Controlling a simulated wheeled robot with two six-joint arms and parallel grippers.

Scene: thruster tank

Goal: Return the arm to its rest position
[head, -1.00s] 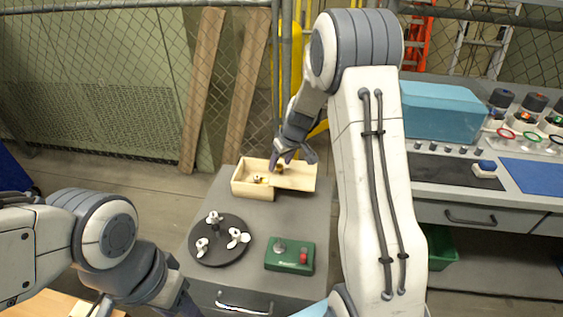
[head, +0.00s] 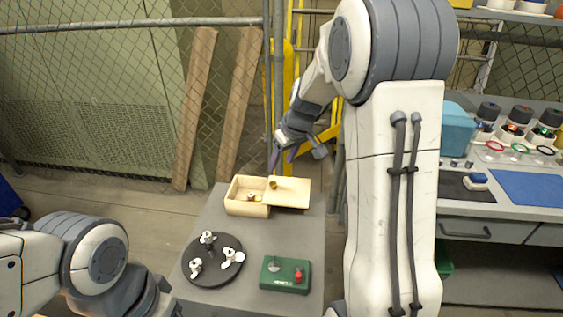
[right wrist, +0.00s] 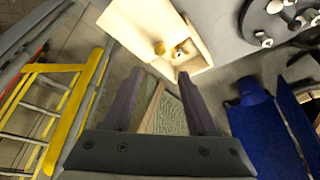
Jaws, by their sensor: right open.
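My right gripper (head: 283,158) is open and empty, hanging above the far side of the wooden box (head: 246,210), apart from it. In the right wrist view its two dark fingers (right wrist: 160,85) are spread, with nothing between them, and the box (right wrist: 128,40) lies beyond the fingertips. The box's pale lid (head: 294,195) sits to the right, leaving the left part open; a small brass knob (head: 272,184) stands by the lid's left edge. Small white and yellow parts show inside. My left arm shows at the lower left; its fingers are out of view.
A black round plate (head: 212,276) with white propellers and a green control box (head: 285,285) with a red button stand on the grey table (head: 318,235). A wire fence and yellow ladder stand behind. A workbench with a blue tank (head: 456,132) is at the right.

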